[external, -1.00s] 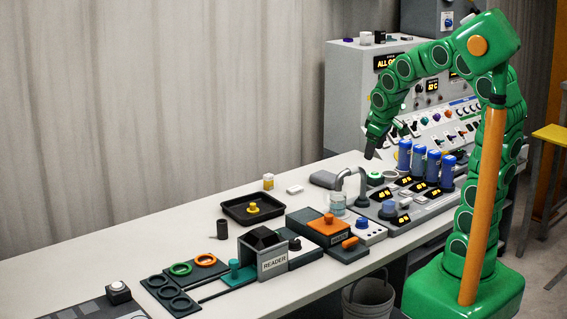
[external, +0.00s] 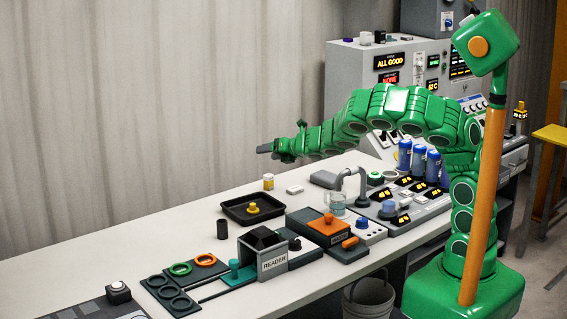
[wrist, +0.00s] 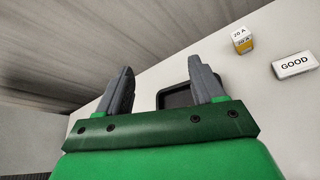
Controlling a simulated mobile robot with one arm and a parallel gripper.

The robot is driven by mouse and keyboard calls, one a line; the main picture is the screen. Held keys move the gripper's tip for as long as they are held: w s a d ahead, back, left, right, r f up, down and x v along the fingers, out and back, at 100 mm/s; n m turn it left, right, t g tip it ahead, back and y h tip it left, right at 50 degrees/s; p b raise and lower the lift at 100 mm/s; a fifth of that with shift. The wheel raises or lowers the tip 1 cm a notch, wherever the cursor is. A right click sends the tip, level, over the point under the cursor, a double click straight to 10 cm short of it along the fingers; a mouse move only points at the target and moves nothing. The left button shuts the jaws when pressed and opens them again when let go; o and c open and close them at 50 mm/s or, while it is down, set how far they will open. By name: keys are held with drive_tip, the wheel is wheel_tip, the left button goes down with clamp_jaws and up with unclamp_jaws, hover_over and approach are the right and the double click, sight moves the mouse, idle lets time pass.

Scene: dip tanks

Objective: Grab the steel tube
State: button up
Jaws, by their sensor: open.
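A short dark grey tube (external: 222,229) stands upright on the white bench, left of the black tray, in the external view. It is the loose tube I can pick out, but its metal is too dark to confirm as steel. My gripper (external: 264,149) is raised over the back of the bench, pointing left, well above and apart from the tube. In the wrist view my gripper (wrist: 160,65) has its two grey fingers spread with nothing between them. The tube is not visible in the wrist view.
The black tray (external: 231,212) holds a yellow-knobbed piece. A yellow-and-white block (external: 268,182) and a white GOOD label (wrist: 294,65) lie behind it. The READER box (external: 272,264), orange-topped box (external: 322,232) and curved pipe (external: 361,184) stand nearer the front. The bench's back left is clear.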

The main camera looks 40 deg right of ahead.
drive_tip(key=s+a+f+n+g+y, duration=0.1)
drive_tip(key=s+a+f+n+y, duration=0.15)
drive_tip(key=a+f+n, duration=0.35)
drive_tip(key=s+a+f+n+g+y, duration=0.1)
drive_tip(key=a+f+n+g+y, duration=0.15)
drive_tip(key=a, duration=0.45)
drive_tip(key=n+g+y, duration=0.3)
drive_tip(key=n, duration=0.4)
approach(218, 227)
drive_tip(key=x, duration=0.3)
drive_tip(key=shift+w+d+f, duration=0.1)
drive_tip(key=shift+w+f, duration=0.15)
drive_tip(key=shift+f, duration=0.1)
drive_tip(key=shift+x, duration=1.15)
drive_tip(key=shift+w+a+f, duration=0.35)
drive_tip(key=shift+w+a, duration=0.1)
drive_tip(key=shift+a, duration=0.05)
drive_tip(key=shift+x, duration=1.9)
drive_tip(key=shift+w+d, duration=0.1)
drive_tip(key=shift+w, duration=0.05)
drive_tip(key=shift+c, duration=0.4)
drive_tip(key=c, duration=1)
